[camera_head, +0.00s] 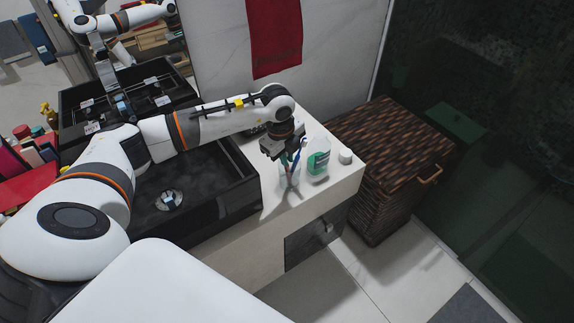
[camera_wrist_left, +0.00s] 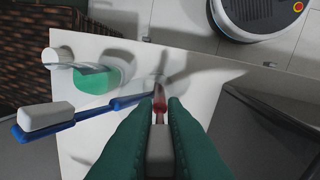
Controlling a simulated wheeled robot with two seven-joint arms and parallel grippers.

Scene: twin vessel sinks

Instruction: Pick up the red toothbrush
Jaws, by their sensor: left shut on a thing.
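My left gripper (camera_head: 286,155) points down over the right end of the white counter. In the left wrist view its two green fingers (camera_wrist_left: 160,135) are closed on the red toothbrush (camera_wrist_left: 159,103), with the pale bristled head between them. The red handle runs down toward a clear cup (camera_wrist_left: 158,80), which also shows below the gripper in the head view (camera_head: 289,180). I cannot tell whether the handle's end is inside the cup. A blue toothbrush (camera_wrist_left: 128,101) with white bristles leans out of the cup beside the fingers. My right gripper is out of view.
A black basin (camera_head: 232,200) lies left. A wicker basket (camera_head: 385,165) stands beyond the counter's right edge; a red towel (camera_head: 274,38) hangs behind.

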